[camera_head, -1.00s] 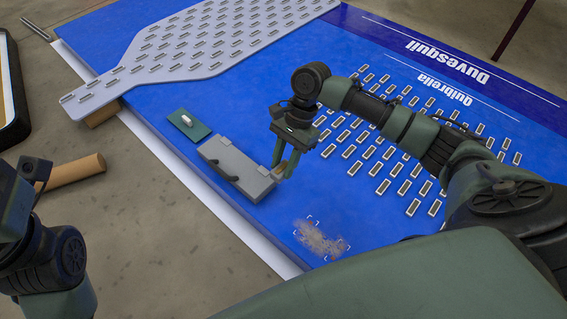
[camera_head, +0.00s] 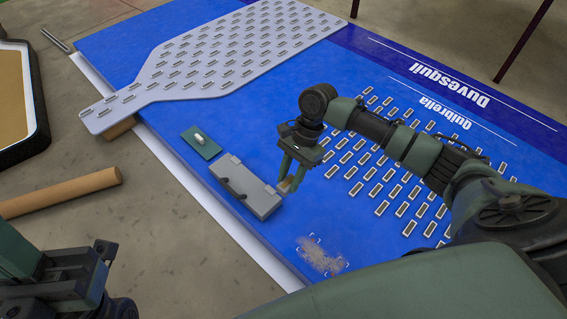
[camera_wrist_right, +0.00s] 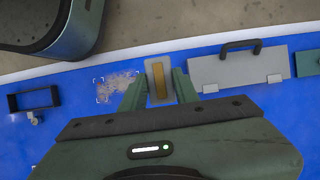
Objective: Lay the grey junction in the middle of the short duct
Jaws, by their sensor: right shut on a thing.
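My right gripper (camera_head: 287,186) hangs above the blue panel, just right of the grey case. It is shut on a small grey-rimmed piece with a tan strip, which shows between the fingers in the right wrist view (camera_wrist_right: 158,82). I cannot clearly single out a grey junction or a short duct. The grey case (camera_head: 246,186) lies closed on the blue panel, with a dark handle on one long edge. It also shows in the right wrist view (camera_wrist_right: 236,70). My left arm is at the lower left; its gripper (camera_head: 88,268) is dark and cut off, its jaws unclear.
A green plate (camera_head: 203,145) with a white knob lies beside the case. A slotted grey board (camera_head: 165,72) covers the panel's far left. A worn patch (camera_head: 320,256) lies in front. A black frame (camera_wrist_right: 34,99) lies left in the wrist view.

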